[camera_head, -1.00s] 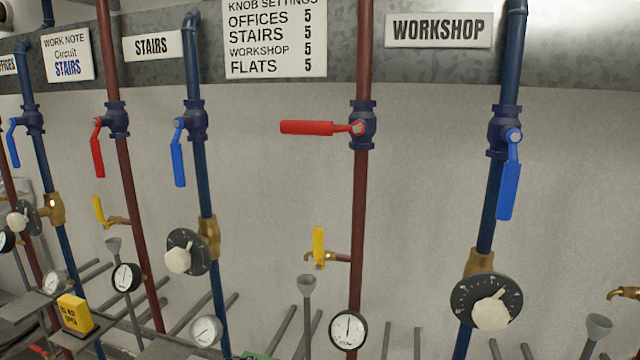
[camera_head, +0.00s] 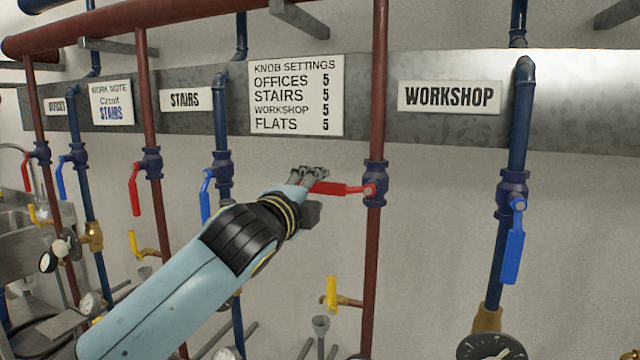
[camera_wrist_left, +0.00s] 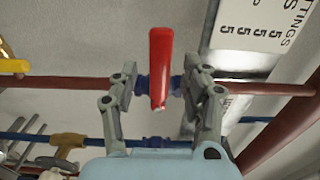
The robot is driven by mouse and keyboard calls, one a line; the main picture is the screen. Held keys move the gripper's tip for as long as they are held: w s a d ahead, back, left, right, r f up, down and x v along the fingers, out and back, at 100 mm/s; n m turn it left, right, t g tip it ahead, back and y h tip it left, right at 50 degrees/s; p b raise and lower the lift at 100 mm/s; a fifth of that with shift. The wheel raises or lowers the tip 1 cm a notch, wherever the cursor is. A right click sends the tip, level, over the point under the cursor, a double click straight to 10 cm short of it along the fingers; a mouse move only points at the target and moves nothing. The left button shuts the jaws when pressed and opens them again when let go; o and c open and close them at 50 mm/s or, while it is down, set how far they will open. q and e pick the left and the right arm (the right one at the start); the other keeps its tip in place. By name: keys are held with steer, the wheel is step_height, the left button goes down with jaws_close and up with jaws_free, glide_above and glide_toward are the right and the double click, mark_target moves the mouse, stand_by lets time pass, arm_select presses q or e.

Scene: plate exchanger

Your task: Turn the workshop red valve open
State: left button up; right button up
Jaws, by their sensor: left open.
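The workshop red valve has a red lever handle (camera_head: 340,188) that points left, level, across its dark red pipe (camera_head: 373,250). Its dark blue body (camera_head: 376,183) sits on that pipe, left of the WORKSHOP sign (camera_head: 449,97). My left gripper (camera_head: 314,172) is at the free end of the lever. In the left wrist view the red lever (camera_wrist_left: 160,65) stands between the two spread fingers of my left gripper (camera_wrist_left: 160,100), with gaps on both sides. My right gripper is not in view.
A blue lever (camera_head: 513,255) hangs down on the blue pipe at the right. A yellow-handled tap (camera_head: 332,293) sticks out low on the red pipe. Another blue lever (camera_head: 205,197) is behind my left arm. The wall between the workshop pipes is clear.

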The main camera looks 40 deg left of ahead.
mark_target(317, 189)
arm_select(q)
steer(key=shift+x, duration=1.6)
steer(key=shift+c, duration=0.4)
jaws_close()
